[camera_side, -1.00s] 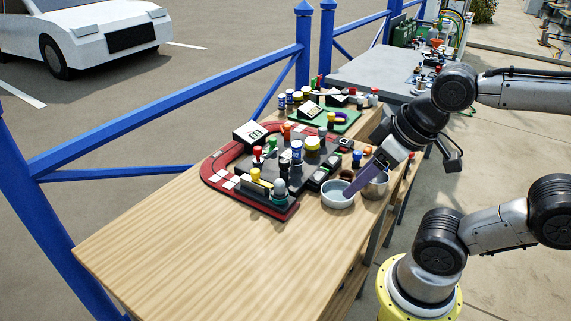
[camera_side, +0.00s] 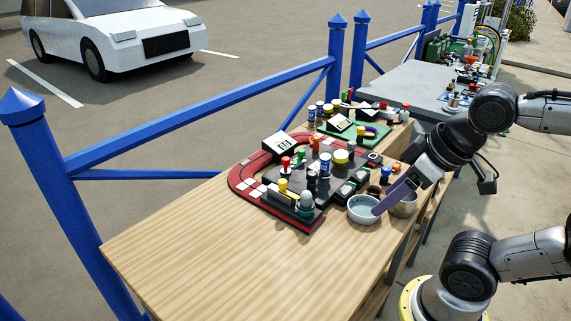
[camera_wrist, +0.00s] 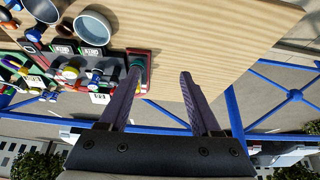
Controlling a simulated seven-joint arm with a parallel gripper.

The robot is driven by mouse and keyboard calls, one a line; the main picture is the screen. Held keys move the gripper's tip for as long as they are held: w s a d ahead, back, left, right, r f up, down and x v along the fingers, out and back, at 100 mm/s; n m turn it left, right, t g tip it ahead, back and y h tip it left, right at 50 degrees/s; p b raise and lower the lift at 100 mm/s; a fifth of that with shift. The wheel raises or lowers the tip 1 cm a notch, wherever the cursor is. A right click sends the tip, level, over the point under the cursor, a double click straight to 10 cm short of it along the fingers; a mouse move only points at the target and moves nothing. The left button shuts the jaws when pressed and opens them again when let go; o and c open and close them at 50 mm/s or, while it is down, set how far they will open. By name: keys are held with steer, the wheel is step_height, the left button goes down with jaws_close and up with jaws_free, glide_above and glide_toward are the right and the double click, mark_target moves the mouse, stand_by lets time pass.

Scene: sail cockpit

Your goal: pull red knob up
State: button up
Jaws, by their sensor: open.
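A red knob (camera_side: 285,162) stands upright on the dark control panel (camera_side: 270,206), which has a red border, in the side view. It is left of the panel's middle, near a green and a yellow knob. My gripper (camera_side: 378,210) is to the right of the panel, with its purple fingers by the pale bowl and well apart from the red knob. In the wrist view my gripper (camera_wrist: 160,72) has its two fingers spread with nothing between them. I cannot clearly pick out the red knob in the wrist view.
A pale bowl (camera_side: 362,210) and a metal cup (camera_side: 405,206) stand right of the panel. The wooden table (camera_side: 210,250) is bare at the front. A green board (camera_side: 375,132) with small parts lies behind the panel. A blue railing (camera_side: 190,121) runs along the left.

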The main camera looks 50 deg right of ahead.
steer(key=w+r+n, duration=0.6)
steer(key=w+r, duration=0.1)
steer(key=r, duration=0.4)
steer(key=w+d+r+n+g, duration=0.25)
steer(key=w+r, duration=0.25)
steer(key=w, duration=0.3)
steer(key=g, duration=0.3)
glide_above(286, 158)
step_height(286, 158, down, 17)
step_height(286, 158, down, 14)
steer(key=shift+a+r, duration=0.1)
steer(key=shift+r, duration=0.05)
